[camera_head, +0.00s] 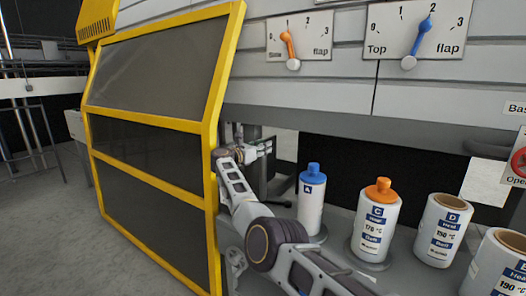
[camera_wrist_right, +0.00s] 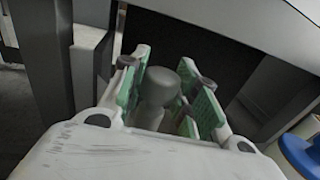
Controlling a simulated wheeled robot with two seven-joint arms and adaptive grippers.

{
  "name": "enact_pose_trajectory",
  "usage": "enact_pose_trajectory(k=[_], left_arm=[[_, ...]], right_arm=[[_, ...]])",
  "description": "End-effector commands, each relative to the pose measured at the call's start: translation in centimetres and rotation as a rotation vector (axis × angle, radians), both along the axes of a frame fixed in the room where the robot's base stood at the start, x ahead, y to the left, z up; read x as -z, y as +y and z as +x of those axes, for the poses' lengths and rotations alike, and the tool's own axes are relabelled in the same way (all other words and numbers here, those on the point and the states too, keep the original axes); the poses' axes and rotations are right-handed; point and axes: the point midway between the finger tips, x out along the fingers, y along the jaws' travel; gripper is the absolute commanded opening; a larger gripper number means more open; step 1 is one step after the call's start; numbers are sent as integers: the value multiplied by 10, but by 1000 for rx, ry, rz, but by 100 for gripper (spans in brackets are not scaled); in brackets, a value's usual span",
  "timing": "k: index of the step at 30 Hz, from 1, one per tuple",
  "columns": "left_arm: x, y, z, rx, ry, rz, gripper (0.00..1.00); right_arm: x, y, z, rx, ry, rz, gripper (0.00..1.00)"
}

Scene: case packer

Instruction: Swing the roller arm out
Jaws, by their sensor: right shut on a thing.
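My right gripper (camera_head: 262,150) reaches in beside the yellow guard frame, under the machine's front panel. In the right wrist view its green-padded fingers (camera_wrist_right: 170,98) are closed around a grey rounded knob or handle (camera_wrist_right: 163,84). Grey bars stand behind and to the left of the knob in that view. I cannot tell how the knob joins the roller arm, and most of that arm is hidden. My left gripper does not show clearly in either view.
The yellow-framed guard (camera_head: 212,130) stands just left of my right arm. A blue-capped bottle (camera_head: 312,200), an orange-capped bottle (camera_head: 376,225) and white rolls (camera_head: 440,232) stand on the shelf to the right. Two pointer dials (camera_head: 300,36) are above.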

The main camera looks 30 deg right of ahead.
Motion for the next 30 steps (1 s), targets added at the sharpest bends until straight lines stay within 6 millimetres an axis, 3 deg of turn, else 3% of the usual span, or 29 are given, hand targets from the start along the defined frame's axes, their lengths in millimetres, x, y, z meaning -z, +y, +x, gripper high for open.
enact_pose_trajectory(k=[16, 17, 21, 30], left_arm=[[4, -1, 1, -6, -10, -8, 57], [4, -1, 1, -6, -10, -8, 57], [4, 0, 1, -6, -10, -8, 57], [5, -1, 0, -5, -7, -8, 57]], right_arm=[[0, 0, 0, 4, 1, 2, 0], [0, 0, 0, 4, 0, 2, 33], [0, 0, 0, 5, -1, 1, 51], [-1, 0, 0, 5, -1, 0, 52]])
